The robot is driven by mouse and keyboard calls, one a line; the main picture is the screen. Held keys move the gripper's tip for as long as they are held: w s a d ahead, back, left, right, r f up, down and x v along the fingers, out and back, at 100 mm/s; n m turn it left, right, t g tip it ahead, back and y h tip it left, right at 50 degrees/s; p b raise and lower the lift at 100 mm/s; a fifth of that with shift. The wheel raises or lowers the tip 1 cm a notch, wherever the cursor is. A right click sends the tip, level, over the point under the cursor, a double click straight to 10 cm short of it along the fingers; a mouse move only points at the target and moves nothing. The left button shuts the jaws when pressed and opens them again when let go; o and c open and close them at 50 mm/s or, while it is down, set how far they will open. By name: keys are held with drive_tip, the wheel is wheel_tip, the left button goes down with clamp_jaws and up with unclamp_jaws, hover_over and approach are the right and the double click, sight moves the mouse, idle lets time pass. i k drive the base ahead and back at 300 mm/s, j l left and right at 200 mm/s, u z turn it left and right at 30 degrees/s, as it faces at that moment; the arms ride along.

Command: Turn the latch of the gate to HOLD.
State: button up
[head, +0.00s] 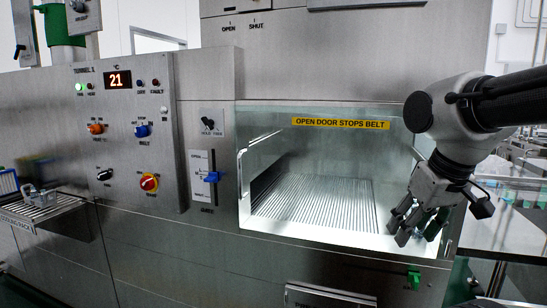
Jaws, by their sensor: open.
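The latch (208,123) is a small black knob on a pale plate, left of the washer opening. Small lettering under it seems to read HOLD and FREE; which one the knob points at is too small to tell. Below it, the gate slider has a blue handle (212,177) on a white scale plate, about midway along its slot. My gripper (412,228) is open, with nothing seen between its fingers. It is in front of the right side of the opening, well right of the latch and lower, apart from it.
A clear door (320,150) with a yellow label covers the opening; a ribbed belt (325,205) shows behind it. Its handle (241,175) sits close right of the latch. A control panel (125,130) with several knobs is to the left. A rack (40,205) juts out at far left.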

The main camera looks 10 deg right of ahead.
sight(210, 124)
drive_tip(key=i+l+u, duration=0.15)
drive_tip(key=u, duration=0.3)
drive_tip(key=i+l+u, duration=0.2)
drive_tip(key=u, duration=0.25)
drive_tip(key=i+l+u, duration=0.1)
drive_tip(key=l+u, duration=0.15)
drive_tip(key=u, duration=0.2)
